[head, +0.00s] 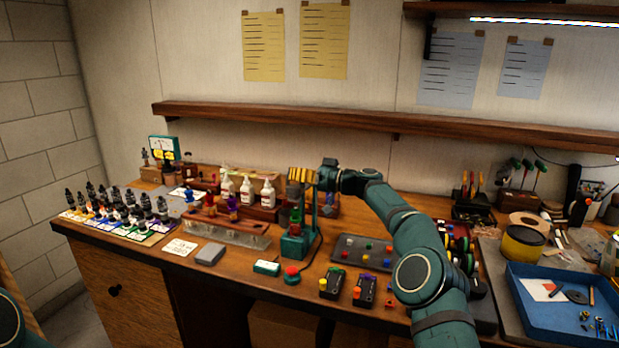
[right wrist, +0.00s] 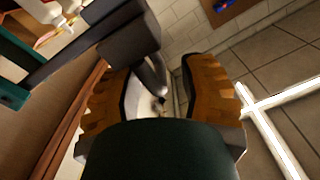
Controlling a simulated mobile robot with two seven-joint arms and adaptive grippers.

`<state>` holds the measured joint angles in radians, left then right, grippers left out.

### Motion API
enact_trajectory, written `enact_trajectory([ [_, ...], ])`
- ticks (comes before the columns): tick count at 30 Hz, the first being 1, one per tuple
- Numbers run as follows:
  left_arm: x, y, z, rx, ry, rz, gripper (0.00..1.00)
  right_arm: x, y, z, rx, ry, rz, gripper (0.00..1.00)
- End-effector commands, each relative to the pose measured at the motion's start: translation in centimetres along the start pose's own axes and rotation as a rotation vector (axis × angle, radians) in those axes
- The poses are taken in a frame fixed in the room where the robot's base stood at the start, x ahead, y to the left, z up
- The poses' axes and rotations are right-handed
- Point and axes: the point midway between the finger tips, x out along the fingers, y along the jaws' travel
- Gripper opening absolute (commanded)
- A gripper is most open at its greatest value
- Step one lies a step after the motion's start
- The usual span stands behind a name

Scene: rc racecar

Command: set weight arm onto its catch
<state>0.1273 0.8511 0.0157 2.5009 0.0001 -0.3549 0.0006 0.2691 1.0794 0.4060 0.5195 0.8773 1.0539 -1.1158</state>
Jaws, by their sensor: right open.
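A green bench device (head: 294,246) with an upright post stands in the middle of the wooden bench. My right gripper (head: 301,175) is at the top of this post, its yellow-brown finger pads showing. In the right wrist view the gripper (right wrist: 160,95) is open, its pads apart. A dark block-ended bar (right wrist: 130,38), which may be the weight arm, reaches in from the upper left, with a grey rounded piece (right wrist: 150,74) pointing down between the pads. I cannot tell whether they touch, nor make out the catch. My left gripper is out of view.
A red button (head: 291,272) is in front of the device. White bottles (head: 247,192) and a clear rack (head: 226,231) stand to its left, a dark button panel (head: 362,250) to its right. A blue tray (head: 535,318) lies at far right. A wooden shelf (head: 390,124) runs behind.

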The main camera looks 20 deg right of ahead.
Motion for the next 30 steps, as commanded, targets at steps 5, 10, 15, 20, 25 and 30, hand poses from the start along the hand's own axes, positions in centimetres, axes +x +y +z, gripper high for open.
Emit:
enact_trajectory([
  [5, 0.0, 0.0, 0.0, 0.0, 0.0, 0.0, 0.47, -1.8, 0.1, -0.1, 0.001, 0.001, 0.003, 0.41],
  [10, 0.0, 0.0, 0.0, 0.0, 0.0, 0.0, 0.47, -5.1, 0.1, -0.1, 0.002, 0.002, 0.005, 0.41],
  [15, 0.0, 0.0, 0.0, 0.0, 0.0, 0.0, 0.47, -8.5, 0.1, -0.1, 0.0, 0.001, 0.004, 0.41],
  [20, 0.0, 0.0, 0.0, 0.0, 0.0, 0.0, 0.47, -10.7, 0.0, -0.1, 0.0, 0.002, 0.002, 0.41],
  [25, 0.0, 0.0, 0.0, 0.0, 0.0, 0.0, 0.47, -11.7, 0.0, 0.0, 0.0, 0.001, 0.001, 0.41],
  [30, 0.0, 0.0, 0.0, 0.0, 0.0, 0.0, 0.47, -11.8, 0.0, -0.1, -0.001, 0.001, 0.0, 0.41],
])
